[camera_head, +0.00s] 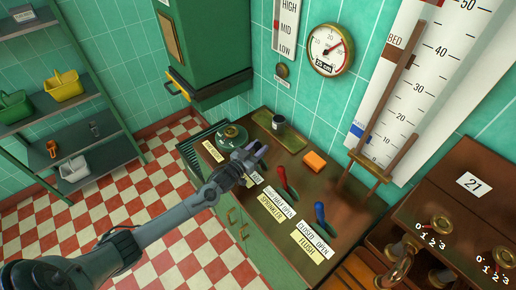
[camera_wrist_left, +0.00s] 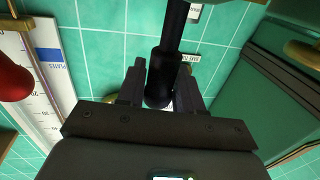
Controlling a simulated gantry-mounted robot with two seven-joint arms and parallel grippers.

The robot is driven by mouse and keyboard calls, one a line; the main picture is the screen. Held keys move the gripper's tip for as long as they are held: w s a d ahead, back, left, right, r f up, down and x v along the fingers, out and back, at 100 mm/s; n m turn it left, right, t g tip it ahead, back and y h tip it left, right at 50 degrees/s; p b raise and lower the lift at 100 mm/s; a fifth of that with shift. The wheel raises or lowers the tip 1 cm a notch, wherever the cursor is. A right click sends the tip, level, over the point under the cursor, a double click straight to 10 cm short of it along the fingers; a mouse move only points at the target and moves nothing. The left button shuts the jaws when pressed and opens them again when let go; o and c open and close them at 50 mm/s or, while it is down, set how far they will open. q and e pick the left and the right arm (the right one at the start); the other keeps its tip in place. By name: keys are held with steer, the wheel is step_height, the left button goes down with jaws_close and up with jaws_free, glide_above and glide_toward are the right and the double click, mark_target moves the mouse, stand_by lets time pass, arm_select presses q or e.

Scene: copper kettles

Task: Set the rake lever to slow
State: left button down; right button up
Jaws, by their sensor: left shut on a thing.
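My left gripper (camera_head: 256,153) reaches over the console (camera_head: 330,258) from the left. In the left wrist view its two fingers (camera_wrist_left: 160,90) are closed on either side of a black lever (camera_wrist_left: 162,70) with a thick grip. The lever itself is hidden behind the gripper in the head view. A white label (camera_head: 254,180), partly covered by the gripper, lies in front of it; I cannot read its setting. My right gripper is not in view.
A red lever (camera_head: 282,177) and a blue lever (camera_head: 319,212) stand to the right on the console. A round brass-and-green fitting (camera_head: 231,135) is at the left.

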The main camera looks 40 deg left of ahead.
arm_select(q)
steer(key=shift+a+n+p, duration=0.3)
steer(key=shift+a+p, duration=0.05)
steer(key=shift+w+a+f+n+g+h+p, duration=0.1)
steer(key=shift+w+a+f+n+g+p, duration=0.1)
steer(key=shift+a+n, duration=0.5)
steer(key=shift+w+a+f+n+g+h+p, duration=0.15)
steer(key=shift+a+f+n, duration=0.1)
steer(key=shift+a+n, duration=0.45)
steer(key=shift+w+a+f+n+g+h+p, duration=0.1)
steer(key=shift+a+f+n+g+p, duration=0.1)
steer(key=shift+a+n, duration=0.5)
steer(key=shift+d, duration=0.15)
steer(key=c, duration=0.9)
jaws_free()
steer(key=shift+o, duration=0.2)
steer(key=shift+s, duration=0.1)
steer(key=shift+s, duration=0.25)
steer(key=s+r+p, duration=0.1)
steer(key=s, duration=0.9)
steer(key=shift+a, duration=0.2)
